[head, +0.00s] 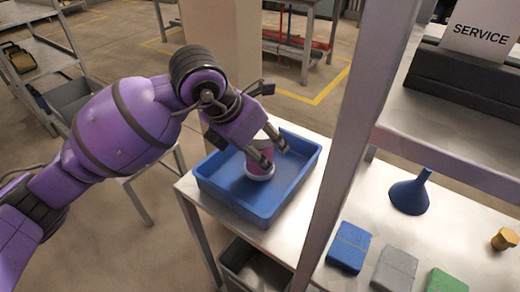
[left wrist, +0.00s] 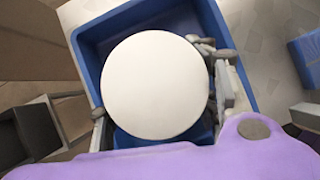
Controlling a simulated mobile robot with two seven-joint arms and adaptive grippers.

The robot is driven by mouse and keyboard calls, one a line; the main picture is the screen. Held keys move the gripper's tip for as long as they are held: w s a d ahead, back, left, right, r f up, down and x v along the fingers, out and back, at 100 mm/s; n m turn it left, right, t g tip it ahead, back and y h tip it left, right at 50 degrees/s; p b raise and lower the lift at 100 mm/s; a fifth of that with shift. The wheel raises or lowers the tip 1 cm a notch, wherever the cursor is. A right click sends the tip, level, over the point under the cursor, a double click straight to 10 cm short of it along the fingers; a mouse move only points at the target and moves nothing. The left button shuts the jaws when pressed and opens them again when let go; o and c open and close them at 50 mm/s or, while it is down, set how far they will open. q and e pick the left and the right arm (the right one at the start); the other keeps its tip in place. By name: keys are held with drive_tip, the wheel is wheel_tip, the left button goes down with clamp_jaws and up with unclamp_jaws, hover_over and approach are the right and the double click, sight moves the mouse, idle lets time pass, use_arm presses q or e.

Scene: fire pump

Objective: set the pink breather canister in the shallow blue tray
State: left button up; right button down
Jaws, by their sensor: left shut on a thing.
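The pink breather canister (head: 260,162) shows in the head view between the fingers of my left gripper (head: 268,158). It has a pale rim at its lower end and looks roughly upright. My left gripper is shut on it, over the inside of the shallow blue tray (head: 230,196). In the left wrist view the canister's round white top (left wrist: 155,85) fills the middle, with the tray's blue wall (left wrist: 88,62) around it. I cannot tell whether the canister's base touches the tray floor. My right gripper is not in view.
A grey post (head: 345,130) stands just right of the tray. Beyond it on the bench are a blue funnel (head: 410,193), a blue block (head: 349,246), a grey block (head: 394,268), a green block (head: 446,281) and a yellow knob-like part (head: 504,239). A grey bin (head: 250,268) sits below.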

use_arm(q)
drive_tip(key=shift+f, duration=0.65)
drive_tip(key=shift+f, duration=0.1)
drive_tip(key=o, duration=1.4)
drive_tip(key=shift+r, duration=0.25)
drive_tip(key=v, duration=1.1)
drive_tip(key=shift+s+a+r+p, duration=0.2)
drive_tip(key=shift+r+p, duration=0.05)
drive_tip(key=shift+p, duration=0.2)
